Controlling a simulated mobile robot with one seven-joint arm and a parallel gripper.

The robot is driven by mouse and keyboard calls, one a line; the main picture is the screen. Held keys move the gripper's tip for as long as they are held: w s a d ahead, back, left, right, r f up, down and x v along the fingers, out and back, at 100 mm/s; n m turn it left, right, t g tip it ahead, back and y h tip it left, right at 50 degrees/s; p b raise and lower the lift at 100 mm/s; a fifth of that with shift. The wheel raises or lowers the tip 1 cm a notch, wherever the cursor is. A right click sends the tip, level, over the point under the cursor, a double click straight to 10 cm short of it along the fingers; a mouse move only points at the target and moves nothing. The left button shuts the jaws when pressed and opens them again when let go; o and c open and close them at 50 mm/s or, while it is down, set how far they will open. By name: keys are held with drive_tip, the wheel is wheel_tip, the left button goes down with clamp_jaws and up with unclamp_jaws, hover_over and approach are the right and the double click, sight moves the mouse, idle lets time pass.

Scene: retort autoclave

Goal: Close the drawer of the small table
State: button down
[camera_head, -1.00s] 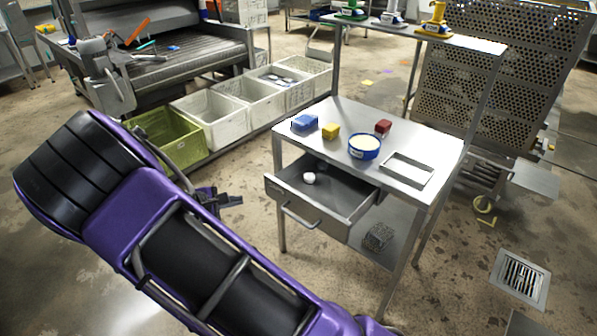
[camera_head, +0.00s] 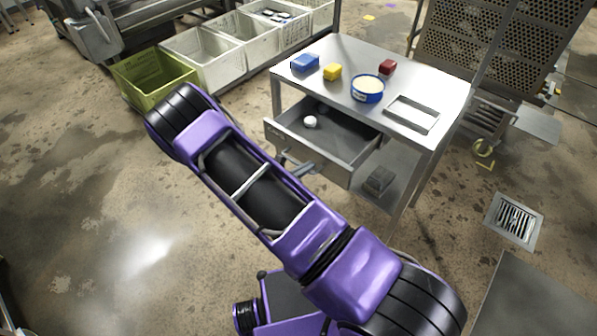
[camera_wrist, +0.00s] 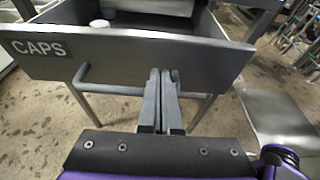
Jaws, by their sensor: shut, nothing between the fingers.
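The small table (camera_head: 345,62) is grey metal, with its drawer (camera_head: 337,168) pulled open toward me. The drawer front (camera_wrist: 215,60) is labelled CAPS, with a bar handle (camera_wrist: 115,90) across it. A small white round thing (camera_head: 310,121) lies inside the drawer. My gripper (camera_wrist: 161,72) is shut and empty, with its fingertips at the drawer front, just over the right part of the handle. It hides that part of the handle, and I cannot tell whether it touches. In the head view my arm partly covers the gripper (camera_head: 306,167).
A dark block (camera_head: 379,180) sits on the lower shelf. Crates (camera_head: 155,85) stand at left.

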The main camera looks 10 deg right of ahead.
drive_tip(key=shift+w+d+f, duration=0.15)
drive_tip(key=shift+w+d, duration=0.25)
drive_tip(key=shift+d, duration=0.1)
drive_tip(key=shift+d, duration=0.1)
drive_tip(key=shift+w+d, duration=0.15)
drive_tip(key=b, duration=0.6)
approach(344, 141)
drive_tip(key=w+d, duration=0.1)
drive_tip(key=d, duration=0.1)
drive_tip(key=w+d+r, duration=0.1)
drive_tip(key=w+d, duration=0.2)
drive_tip(key=d, duration=0.2)
drive_tip(key=shift+w+r, duration=0.25)
drive_tip(key=shift+w, duration=0.1)
drive_tip(key=shift+w+d+r, duration=0.1)
drive_tip(key=shift+w+d, duration=0.3)
drive_tip(key=shift+w+d+r, duration=0.1)
drive_tip(key=shift+d+r, duration=0.05)
drive_tip(key=shift+r, duration=0.05)
drive_tip(key=shift+r, duration=0.1)
